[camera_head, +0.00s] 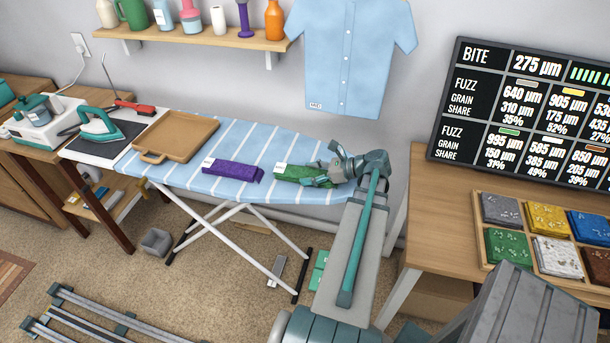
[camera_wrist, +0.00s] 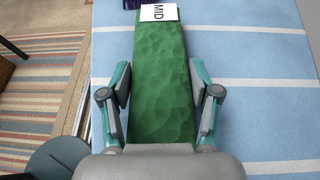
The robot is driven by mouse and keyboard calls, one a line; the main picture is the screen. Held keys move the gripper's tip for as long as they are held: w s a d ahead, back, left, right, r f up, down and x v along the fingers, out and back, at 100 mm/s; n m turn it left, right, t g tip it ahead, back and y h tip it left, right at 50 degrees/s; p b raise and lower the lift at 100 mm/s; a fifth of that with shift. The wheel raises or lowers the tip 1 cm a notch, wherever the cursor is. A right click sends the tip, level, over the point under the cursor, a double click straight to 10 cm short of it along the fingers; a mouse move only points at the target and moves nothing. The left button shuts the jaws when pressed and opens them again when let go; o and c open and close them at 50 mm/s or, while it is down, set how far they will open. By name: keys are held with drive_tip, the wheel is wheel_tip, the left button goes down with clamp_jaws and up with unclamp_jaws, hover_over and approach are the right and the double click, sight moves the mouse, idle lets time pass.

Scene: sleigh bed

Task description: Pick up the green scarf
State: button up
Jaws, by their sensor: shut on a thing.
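The green scarf (camera_head: 292,172), folded into a long strip with a white tag, lies on the blue-and-white striped ironing board (camera_head: 268,145) near its right end. In the wrist view, the green scarf (camera_wrist: 160,65) runs lengthwise between my two fingers, and its tag reads "MID" at the far end. My gripper (camera_head: 320,177) is at the scarf's right end, shut on it, with one finger at each long side in the wrist view (camera_wrist: 160,88). The near end of the scarf is hidden under my gripper body.
A purple folded scarf (camera_head: 231,170) lies to the left on the board. A tan tray (camera_head: 180,130) and a teal iron (camera_head: 98,124) are farther left. A blue shirt (camera_head: 347,60) hangs behind. A wooden table with a tray of folded cloths (camera_head: 549,217) stands at right.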

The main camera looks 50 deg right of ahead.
drive_tip(key=shift+r, duration=0.1)
drive_tip(key=shift+r+b, duration=0.35)
drive_tip(key=shift+r, duration=0.35)
drive_tip(key=s+a+r+b, duration=0.1)
drive_tip(key=a+r+b, duration=0.6)
drive_tip(key=r, duration=0.1)
